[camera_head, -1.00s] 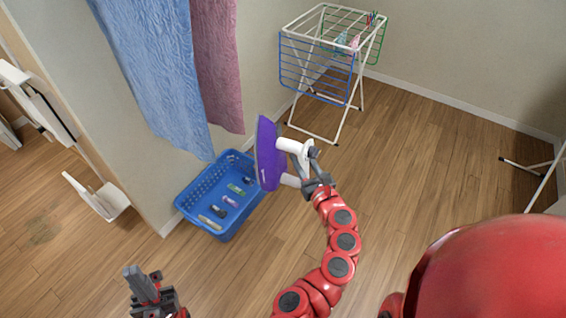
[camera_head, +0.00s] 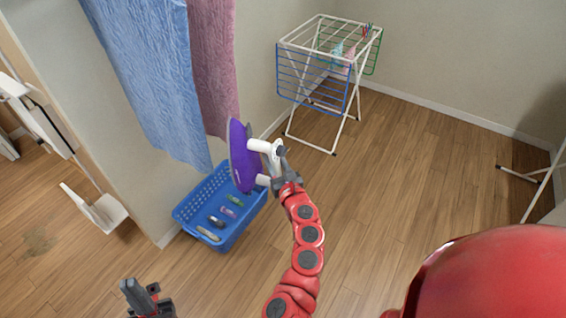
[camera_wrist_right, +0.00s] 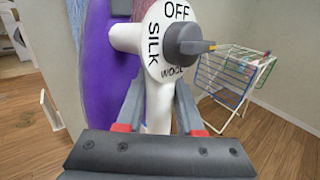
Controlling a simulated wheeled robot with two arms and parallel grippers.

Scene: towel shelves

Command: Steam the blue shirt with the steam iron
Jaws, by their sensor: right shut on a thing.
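The steam iron (camera_head: 241,158) has a purple soleplate side and a white handle. My right gripper (camera_head: 279,176) is shut on its handle and holds it upright in the air, soleplate facing left. In the right wrist view the iron (camera_wrist_right: 98,75) shows a dial (camera_wrist_right: 182,40) marked OFF, SILK and WOOL. A light blue cloth (camera_head: 150,80), the likely blue shirt, hangs on the wall left of the iron, apart from it in the picture. My left gripper (camera_head: 138,298) is low at the bottom left, away from both; its fingers' opening is unclear.
A blue basket (camera_head: 182,215) with several small items stands on the floor below the cloth. A pink cloth (camera_head: 213,70) hangs beside the blue one. A drying rack (camera_head: 313,92) stands at the back.

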